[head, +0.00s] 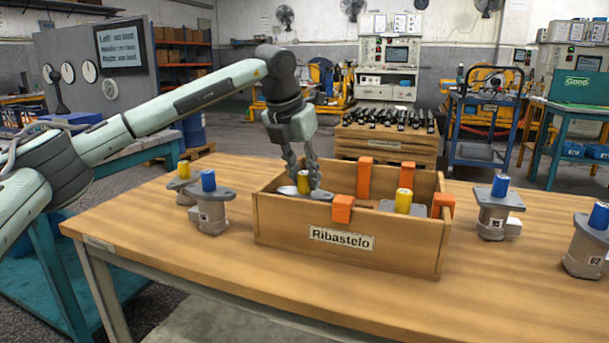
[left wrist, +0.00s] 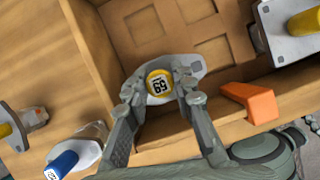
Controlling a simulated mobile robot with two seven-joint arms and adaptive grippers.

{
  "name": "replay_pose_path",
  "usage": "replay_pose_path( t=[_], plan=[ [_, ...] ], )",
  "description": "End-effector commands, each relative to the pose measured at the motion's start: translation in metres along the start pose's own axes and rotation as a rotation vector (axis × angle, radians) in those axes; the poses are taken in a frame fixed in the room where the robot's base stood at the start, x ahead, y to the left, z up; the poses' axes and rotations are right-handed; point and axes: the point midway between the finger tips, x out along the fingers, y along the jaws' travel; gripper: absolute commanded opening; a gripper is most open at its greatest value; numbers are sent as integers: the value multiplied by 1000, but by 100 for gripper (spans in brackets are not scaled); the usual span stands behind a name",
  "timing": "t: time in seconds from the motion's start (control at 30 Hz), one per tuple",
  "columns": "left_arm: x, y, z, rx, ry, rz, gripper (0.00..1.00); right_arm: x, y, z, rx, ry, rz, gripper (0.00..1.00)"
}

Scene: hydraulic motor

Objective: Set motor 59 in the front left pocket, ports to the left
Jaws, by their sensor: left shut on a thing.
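My left gripper (head: 310,188) (left wrist: 160,90) is shut on a motor with a yellow cap (head: 304,183). In the left wrist view the label on the cap (left wrist: 159,86) appears to read 59, turned around. The motor is at the front left part of the wooden crate (head: 345,245), with its grey flange (head: 318,195) near rim height. It looks roughly upright. Its body is hidden by the front wall and flange, so I cannot tell whether it touches the floor or where its ports point. Square pockets (left wrist: 195,58) show in the crate floor.
Another yellow-capped motor (head: 403,202) stands in the crate's right part. Orange blocks (head: 342,208) sit on the crate. A blue-capped motor (head: 211,205) and a yellow-capped one (head: 183,183) stand left of it. Two blue-capped motors (head: 497,208) (head: 588,245) stand right. The front table is clear.

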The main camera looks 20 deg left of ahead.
Motion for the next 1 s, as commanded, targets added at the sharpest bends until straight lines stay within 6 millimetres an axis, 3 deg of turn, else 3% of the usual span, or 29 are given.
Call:
replay_pose_path(
  t=[1.0],
  plan=[
    [7,0,-2,0,-5,0,0,1,1,7,-1,-7,3,40]
  ],
)
